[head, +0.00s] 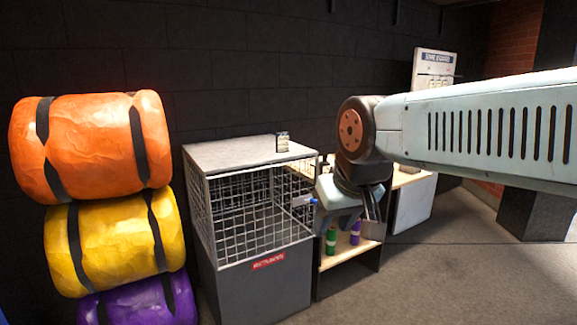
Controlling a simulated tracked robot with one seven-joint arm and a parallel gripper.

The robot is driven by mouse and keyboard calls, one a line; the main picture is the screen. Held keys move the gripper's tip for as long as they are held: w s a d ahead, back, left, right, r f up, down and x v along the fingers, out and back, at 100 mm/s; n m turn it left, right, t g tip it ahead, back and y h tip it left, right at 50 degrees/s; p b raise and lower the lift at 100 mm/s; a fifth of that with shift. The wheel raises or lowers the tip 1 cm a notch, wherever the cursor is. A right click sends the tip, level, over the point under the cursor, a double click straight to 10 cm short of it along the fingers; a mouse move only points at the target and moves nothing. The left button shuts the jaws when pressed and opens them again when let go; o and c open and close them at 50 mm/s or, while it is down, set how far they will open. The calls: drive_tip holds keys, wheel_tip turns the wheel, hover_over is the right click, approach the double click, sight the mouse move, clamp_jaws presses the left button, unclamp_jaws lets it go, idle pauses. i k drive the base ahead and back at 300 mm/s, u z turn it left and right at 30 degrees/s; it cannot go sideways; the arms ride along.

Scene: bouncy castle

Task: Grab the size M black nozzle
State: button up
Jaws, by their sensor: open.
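I cannot make out a size M black nozzle for certain. Small dark items (326,161) show just left of my wrist, above the low shelf unit, too small and too covered to name. My gripper (347,218) hangs downward in front of the shelf unit (333,262), right of the wire cage (250,205). Its jaws are apart, and I see nothing held between them. My gripper and forearm hide much of the shelf unit's top and back.
A green bottle (331,241) and a purple bottle (355,233) stand on the lower shelf. A small dark item (282,142) stands on the cage top. Orange (92,145), yellow (115,243) and purple (145,303) rolls are stacked left. The floor (450,275) at right is clear.

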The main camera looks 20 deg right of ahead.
sight(325, 165)
drive_tip(key=i, duration=1.1)
drive_tip(key=z, duration=0.65)
drive_tip(key=i, duration=0.85)
drive_tip(key=z, duration=0.55)
drive_tip(key=k, duration=0.75)
drive_tip(key=z, duration=0.25)
drive_tip(key=i, duration=0.75)
drive_tip(key=u, duration=0.15)
